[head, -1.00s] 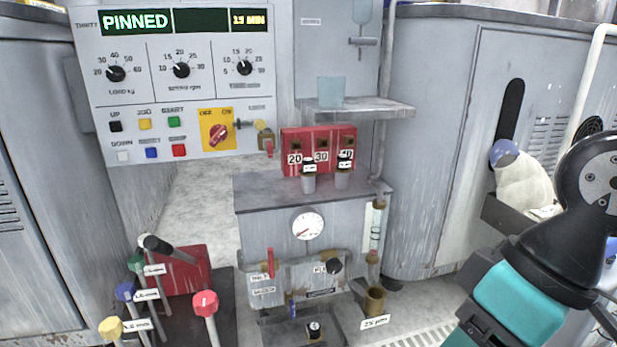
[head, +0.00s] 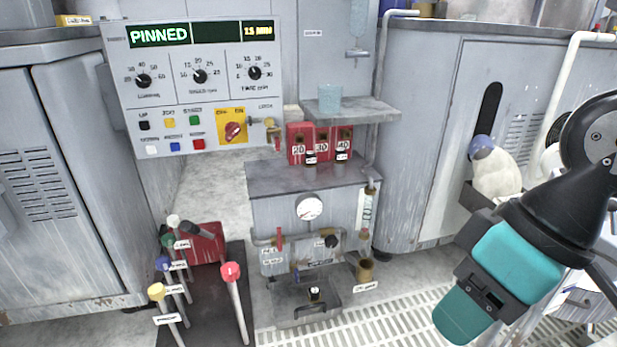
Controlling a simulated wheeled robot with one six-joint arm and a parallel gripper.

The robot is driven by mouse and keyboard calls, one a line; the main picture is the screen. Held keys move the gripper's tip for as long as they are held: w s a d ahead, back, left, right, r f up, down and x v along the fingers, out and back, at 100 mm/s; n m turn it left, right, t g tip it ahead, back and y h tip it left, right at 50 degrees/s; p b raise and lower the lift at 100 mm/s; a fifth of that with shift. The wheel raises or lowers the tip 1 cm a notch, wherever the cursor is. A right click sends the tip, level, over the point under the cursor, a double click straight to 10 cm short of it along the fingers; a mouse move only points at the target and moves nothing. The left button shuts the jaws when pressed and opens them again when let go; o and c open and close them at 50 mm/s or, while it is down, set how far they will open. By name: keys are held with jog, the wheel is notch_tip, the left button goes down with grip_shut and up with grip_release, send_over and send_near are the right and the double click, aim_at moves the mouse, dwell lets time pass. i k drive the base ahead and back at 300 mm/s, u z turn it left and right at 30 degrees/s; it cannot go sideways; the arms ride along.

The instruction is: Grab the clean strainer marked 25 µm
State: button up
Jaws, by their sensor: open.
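A small brown, open-topped cup (head: 365,270) hangs at the lower right of the grey cabinet, below a clear sight tube (head: 367,210). A white label (head: 365,287) sits just under it. Its print is too blurred now, but read about 25 µm a second ago. I cannot tell whether the cup is the strainer or whether it is clean. My black and teal arm comes in from the right, nearer the camera. No gripper fingers show.
Levers with coloured knobs (head: 231,271) stand at lower left. A grey cabinet (head: 312,180) bears a red numbered block (head: 320,141) and two small dark-capped vials. A shelf (head: 350,107) holds a translucent cup (head: 328,97). Floor grating (head: 390,325) lies open at the front.

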aim_at(310, 164)
jog(key=k, duration=0.95)
jog(key=u, duration=0.75)
jog(key=i, duration=0.6)
jog(key=u, duration=0.7)
jog(key=i, duration=0.75)
jog(key=z, duration=1.05)
jog(key=i, duration=1.05)
jog(key=z, duration=0.25)
